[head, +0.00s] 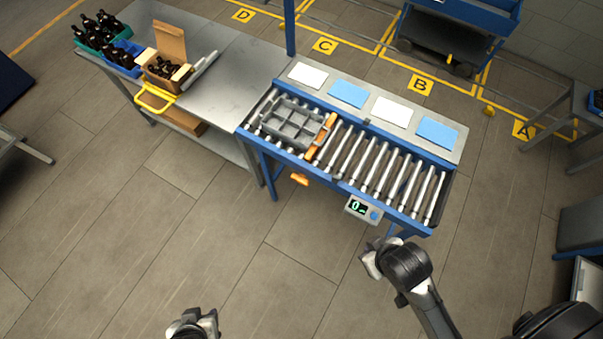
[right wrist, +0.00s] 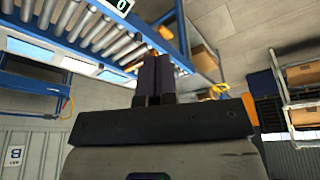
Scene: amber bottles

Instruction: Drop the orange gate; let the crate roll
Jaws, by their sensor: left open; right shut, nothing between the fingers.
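The grey divided crate (head: 291,124) sits on the roller conveyor (head: 372,175), at its left part. The orange gate (head: 325,137) stands across the rollers just right of the crate. An orange handle (head: 299,179) juts from the conveyor's front side, below the gate; it also shows in the right wrist view (right wrist: 165,32), beyond the fingers. My left gripper (head: 197,319) is open and empty at the bottom edge of the head view, far from the conveyor. My right gripper (head: 371,259) is shut and empty, in front of the conveyor, apart from the handle.
A counter display (head: 359,208) reading 0 sits on the conveyor's front edge. A metal table (head: 228,82) at left holds an open carton (head: 168,62) and amber bottles (head: 98,32). White and blue mats (head: 348,94) line the back ledge. The floor in front is clear.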

